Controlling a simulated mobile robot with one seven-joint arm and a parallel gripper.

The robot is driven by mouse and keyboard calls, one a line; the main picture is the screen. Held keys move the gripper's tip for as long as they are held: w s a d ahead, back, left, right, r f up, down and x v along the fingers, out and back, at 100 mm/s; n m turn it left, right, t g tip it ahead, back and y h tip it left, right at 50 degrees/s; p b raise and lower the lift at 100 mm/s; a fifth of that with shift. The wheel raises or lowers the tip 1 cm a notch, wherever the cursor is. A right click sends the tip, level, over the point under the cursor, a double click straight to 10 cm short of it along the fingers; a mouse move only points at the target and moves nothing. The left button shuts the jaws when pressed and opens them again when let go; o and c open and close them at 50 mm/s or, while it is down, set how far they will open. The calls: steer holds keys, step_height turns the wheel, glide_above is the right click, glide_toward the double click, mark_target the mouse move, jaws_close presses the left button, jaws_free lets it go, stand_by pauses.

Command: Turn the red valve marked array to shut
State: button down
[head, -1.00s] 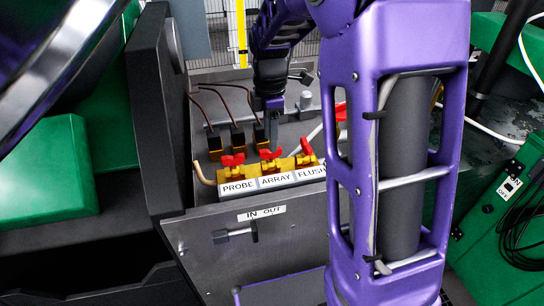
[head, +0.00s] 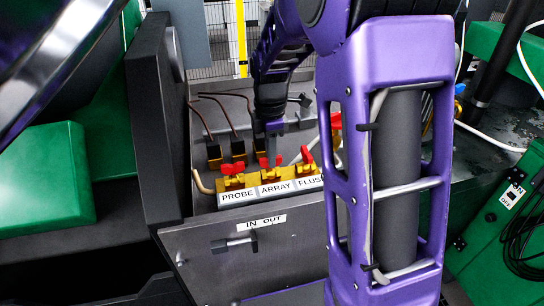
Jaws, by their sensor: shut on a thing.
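The red valve marked ARRAY (head: 278,161) is the middle one of three on a brass block. Its white label (head: 276,188) faces me. My gripper (head: 272,150) points down from above and is shut on the red ARRAY handle. The fingers hide part of the handle, so its exact angle is hard to read. The red PROBE valve (head: 232,169) is to the left, its handle lying crosswise. The red FLUSH valve (head: 307,158) is to the right, its handle slanted; its label is partly hidden by my arm.
Black connectors with brown cables (head: 214,154) stand just behind the valves. A grey panel marked IN OUT (head: 262,219) is in front, with a small T-handle (head: 236,243). A dark upright panel (head: 160,120) bounds the left. A green box (head: 510,215) is at right.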

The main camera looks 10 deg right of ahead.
steer(key=m+p, duration=0.1)
steer(key=m, duration=0.3)
steer(key=shift+m, duration=0.3)
steer(key=shift+r+m+p, duration=0.1)
steer(key=shift+m+p, duration=0.25)
steer(key=shift+m, duration=0.35)
steer(key=m, duration=0.3)
steer(key=shift+p, duration=0.3)
steer(key=shift+m+p, duration=0.4)
steer(key=shift+m, duration=2)
steer(key=shift+p, duration=0.3)
